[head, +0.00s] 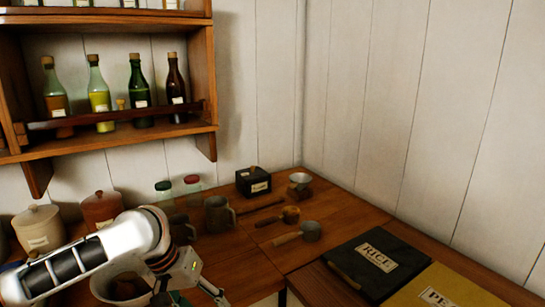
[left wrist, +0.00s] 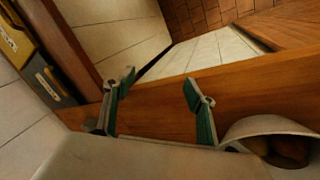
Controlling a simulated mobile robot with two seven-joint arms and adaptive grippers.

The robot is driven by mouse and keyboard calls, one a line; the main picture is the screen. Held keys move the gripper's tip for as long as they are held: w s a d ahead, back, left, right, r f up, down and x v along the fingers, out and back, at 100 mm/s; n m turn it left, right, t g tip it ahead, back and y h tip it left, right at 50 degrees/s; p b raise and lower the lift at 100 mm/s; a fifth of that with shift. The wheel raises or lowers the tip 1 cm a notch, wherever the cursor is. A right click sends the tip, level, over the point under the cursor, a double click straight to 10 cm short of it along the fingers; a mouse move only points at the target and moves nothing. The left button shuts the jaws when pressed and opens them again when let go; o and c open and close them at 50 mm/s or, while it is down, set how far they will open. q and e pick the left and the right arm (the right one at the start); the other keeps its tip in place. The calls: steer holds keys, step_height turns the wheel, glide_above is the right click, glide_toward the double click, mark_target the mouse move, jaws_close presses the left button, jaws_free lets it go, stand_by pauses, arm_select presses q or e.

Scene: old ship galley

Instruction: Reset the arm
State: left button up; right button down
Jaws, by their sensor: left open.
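My left arm comes in from the lower left in the head view, over the counter's front part. My left gripper (head: 190,290) is at the bottom edge there, partly cut off. In the left wrist view the left gripper (left wrist: 160,92) shows two green-padded fingers spread apart with nothing between them. Beyond them are the wooden counter edge and the tiled floor. My right gripper is in neither view.
A pale bowl (left wrist: 268,124) with brown round things sits close to the right finger. RICE (head: 376,264) and yellow (head: 440,290) bins are at right. A bottle shelf (head: 120,142) hangs above.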

arm_select(q)
steer(key=s+d+f+m+t+h, duration=0.1)
steer(key=d+f+t+h, duration=0.15)
steer(key=d+f, duration=0.35)
steer(key=s+d+f+t+h, duration=0.2)
steer(key=d+f+t, duration=0.1)
steer(key=f, duration=0.6)
steer(key=s+a+f+m+t+y, duration=0.2)
steer(key=s+a+f+y, duration=0.4)
steer(key=s+a+f, duration=0.7)
steer(key=s+a+t, duration=0.1)
steer(key=s+a, duration=0.2)
steer(key=shift+s+f, duration=0.2)
steer(key=shift+d+t+y, duration=0.1)
steer(key=shift+t+y, duration=0.15)
